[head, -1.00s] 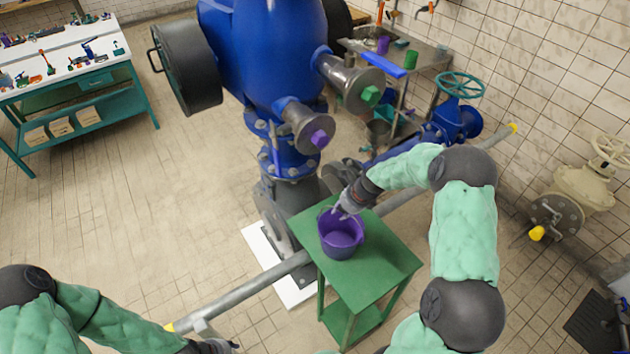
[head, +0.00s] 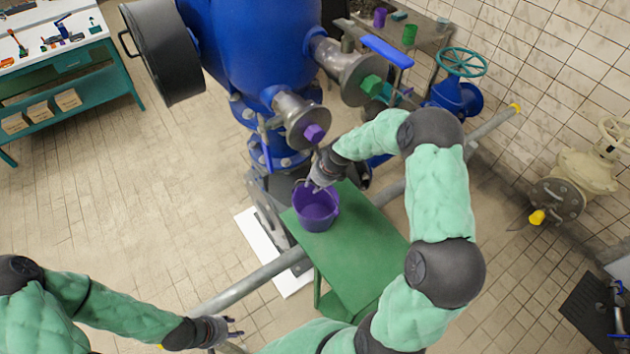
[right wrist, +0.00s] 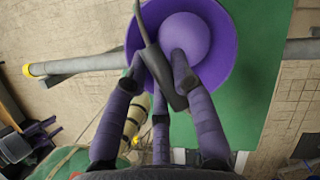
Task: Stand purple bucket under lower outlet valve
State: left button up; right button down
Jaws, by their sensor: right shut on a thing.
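The purple bucket (head: 318,210) is upright at the back left edge of the green stand (head: 368,262). I cannot tell whether its base touches the stand. My right gripper (head: 320,187) is at the bucket's top, shut on its dark handle. In the right wrist view the fingers (right wrist: 163,75) close around the handle (right wrist: 158,66) over the open bucket (right wrist: 226,50). The lower outlet valve with a purple knob (head: 314,133) is on the blue tank, behind and above the bucket. My left gripper (head: 232,328) is open and empty at the bottom of the head view.
A second outlet with a green knob (head: 371,86) sits higher on the blue tank (head: 245,45). A workbench (head: 75,60) is at the left, and a valve (head: 580,180) is by the right wall.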

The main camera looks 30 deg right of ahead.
jog(key=shift+s, duration=0.5)
jog(key=c, duration=1.5)
grip_release()
jog(key=shift+w+f, duration=0.1)
jog(key=shift+w, duration=0.05)
jog(key=o, duration=0.5)
jog(key=shift+c, duration=0.2)
pick_arm(q)
jog(key=shift+s+d, duration=0.2)
jog(key=shift+s, duration=0.45)
pick_arm(e)
jog(key=shift+s, duration=0.25)
pick_arm(q)
jog(key=shift+w, duration=0.1)
pick_arm(e)
jog(key=shift+w, duration=0.1)
